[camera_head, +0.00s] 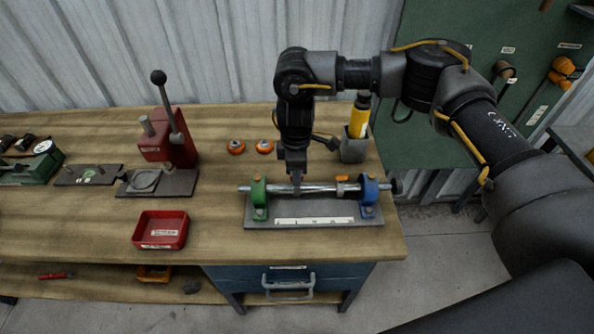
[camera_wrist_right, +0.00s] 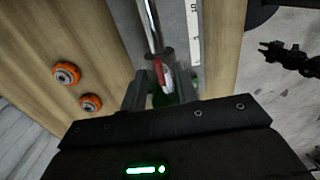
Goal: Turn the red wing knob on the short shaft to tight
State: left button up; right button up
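The shaft (camera_head: 318,187) is a bright metal rod lying across a green bearing block (camera_head: 258,196) and a blue bearing block (camera_head: 369,190) on a grey base. My right gripper (camera_head: 297,184) points down at the shaft just right of the green block and hides part of it. In the right wrist view a red wing-like piece (camera_wrist_right: 159,72), which looks like the wing knob, shows between the fingers of my right gripper (camera_wrist_right: 159,85). The fingers stand a little apart around it; I cannot tell whether they press on it. My left gripper is not in view.
An orange piece (camera_head: 342,178) sits on the shaft near the blue block. Two orange rings (camera_head: 236,147) lie behind the fixture. A grey holder (camera_head: 353,150) with a yellow tool stands behind right. A red tray (camera_head: 160,230) and a red press (camera_head: 168,145) stand left.

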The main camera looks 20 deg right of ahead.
notch_tip(320, 180, up, 11)
jog(key=b, duration=0.2)
dwell(0.4)
jog(key=shift+f, duration=0.1)
